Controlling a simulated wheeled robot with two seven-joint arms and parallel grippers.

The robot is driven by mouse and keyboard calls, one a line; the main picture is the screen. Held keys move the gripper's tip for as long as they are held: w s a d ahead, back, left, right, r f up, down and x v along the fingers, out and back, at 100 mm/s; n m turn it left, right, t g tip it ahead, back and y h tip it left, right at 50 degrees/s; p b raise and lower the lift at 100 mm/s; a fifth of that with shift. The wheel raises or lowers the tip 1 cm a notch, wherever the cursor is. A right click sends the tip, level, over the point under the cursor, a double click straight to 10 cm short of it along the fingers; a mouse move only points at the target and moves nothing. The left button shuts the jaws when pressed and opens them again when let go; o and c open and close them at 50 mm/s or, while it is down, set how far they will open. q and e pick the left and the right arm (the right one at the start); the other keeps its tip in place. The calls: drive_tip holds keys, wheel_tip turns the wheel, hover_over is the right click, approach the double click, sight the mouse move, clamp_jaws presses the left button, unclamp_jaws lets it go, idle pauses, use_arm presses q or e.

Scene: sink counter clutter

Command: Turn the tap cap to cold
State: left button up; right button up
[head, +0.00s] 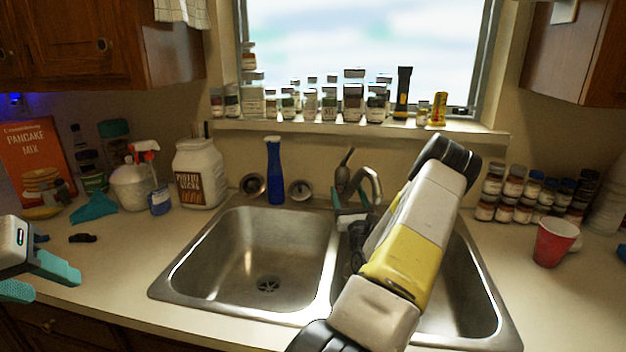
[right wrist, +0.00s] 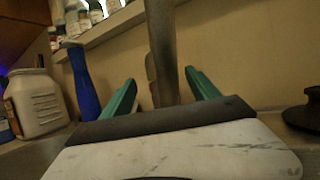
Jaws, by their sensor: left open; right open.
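The metal tap (head: 372,183) stands behind the sink divider, its curved spout bending to the right. Its cap with an upright lever (head: 345,162) is at the left of the spout. My right gripper (head: 350,203) is open at the tap, mostly hidden behind my right arm. In the right wrist view, its teal fingers (right wrist: 160,95) stand apart on either side of a metal tap part (right wrist: 163,45); I cannot tell whether they touch it. My left gripper (head: 36,280) is open and empty over the counter at the far left.
The double sink (head: 215,240) lies in front, its right basin partly covered by my arm. A blue bottle (head: 274,172) stands left of the tap, with a white jug (head: 200,165) further left. Several jars line the sill. A red cup (head: 553,243) stands right.

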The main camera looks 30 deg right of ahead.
sight(343, 183)
drive_tip(key=x, duration=0.6)
drive_tip(key=c, duration=1.4)
drive_tip(key=shift+o, duration=0.2)
drive_tip(key=n+t+y, duration=0.1)
drive_tip(key=y, duration=0.1)
drive_tip(key=shift+s+d+y, duration=0.1)
drive_tip(key=shift+y, duration=0.2)
drive_tip(key=shift+n, duration=0.3)
drive_tip(key=o, duration=1.4)
drive_tip(key=shift+c, duration=0.2)
